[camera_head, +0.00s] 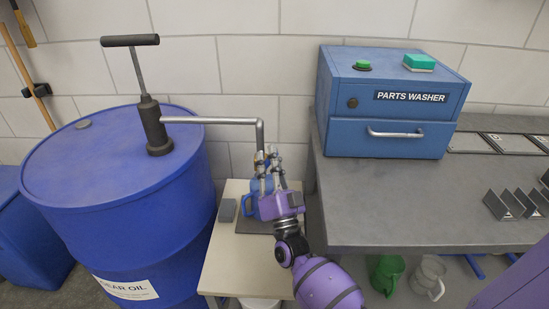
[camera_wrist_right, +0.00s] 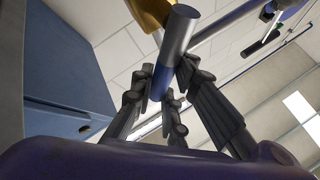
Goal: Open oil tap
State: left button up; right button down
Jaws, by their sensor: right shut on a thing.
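A blue drum (camera_head: 110,185) carries a hand pump (camera_head: 154,127), whose grey spout (camera_head: 225,121) runs right and bends down. My right gripper (camera_head: 267,165) is at the lower end of this spout, with its fingers pointing up. In the right wrist view my right gripper (camera_wrist_right: 163,105) has its fingers closed around a grey and blue cylinder (camera_wrist_right: 178,38), which looks like part of the oil tap. A brass-coloured piece (camera_wrist_right: 149,12) shows behind the cylinder. The fingers hide much of the tap in the head view. My left gripper is not in view.
A blue jug (camera_head: 250,204) stands below the spout on a small table (camera_head: 222,265), partly behind my gripper. A grey block (camera_head: 227,210) lies left of it. A grey workbench (camera_head: 400,215) with a blue parts washer (camera_head: 385,140) is at the right. A green jug (camera_head: 387,272) stands under it.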

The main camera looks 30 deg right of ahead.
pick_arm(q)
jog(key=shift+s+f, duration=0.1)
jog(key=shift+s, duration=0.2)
pick_arm(e)
jog(key=shift+a, duration=0.1)
jog(key=c, duration=1.7)
grip_release()
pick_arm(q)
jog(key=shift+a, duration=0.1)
pick_arm(e)
jog(key=shift+s+f, duration=0.2)
jog(key=shift+s, duration=0.05)
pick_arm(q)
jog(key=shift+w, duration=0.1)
pick_arm(e)
jog(key=v, duration=1.1)
jog(key=shift+s+a+f, duration=0.1)
